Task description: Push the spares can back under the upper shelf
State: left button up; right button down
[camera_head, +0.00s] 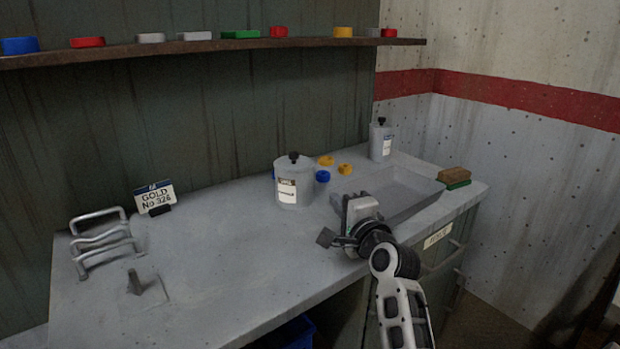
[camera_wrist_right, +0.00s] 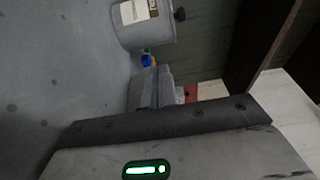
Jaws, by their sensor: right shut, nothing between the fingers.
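Two grey cans with dark knobs on their lids stand upright on the grey bench. The larger can (camera_head: 294,184) is near the middle, with a pale label; the smaller can (camera_head: 381,143) is at the back right. The label print is too small to read, so I cannot tell which is the spares can. A can (camera_wrist_right: 143,28) with a pale label shows sideways at the top of the right wrist view. The upper shelf (camera_head: 190,49) runs along the back wall above the bench. My right gripper (camera_head: 327,238) is shut and empty, in front of the larger can and apart from it.
A shallow grey tray (camera_head: 420,196) lies beside my right gripper. Yellow and blue rings (camera_head: 322,176) sit near the larger can. A brush (camera_head: 455,177) is at the right edge. A wire rack (camera_head: 103,243) and a sign (camera_head: 155,197) stand left.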

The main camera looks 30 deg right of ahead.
aim_at(294, 183)
jog(key=w, duration=0.2)
jog(key=w+d, duration=0.1)
jog(key=w, duration=0.5)
jog(key=shift+w+d+r+b, duration=0.1)
jog(key=shift+w+d+b, duration=0.1)
jog(key=shift+d+b, duration=0.15)
jog(key=shift+w, duration=0.45)
pick_arm(q)
jog(key=shift+s+f, duration=0.25)
jog(key=shift+s, duration=0.15)
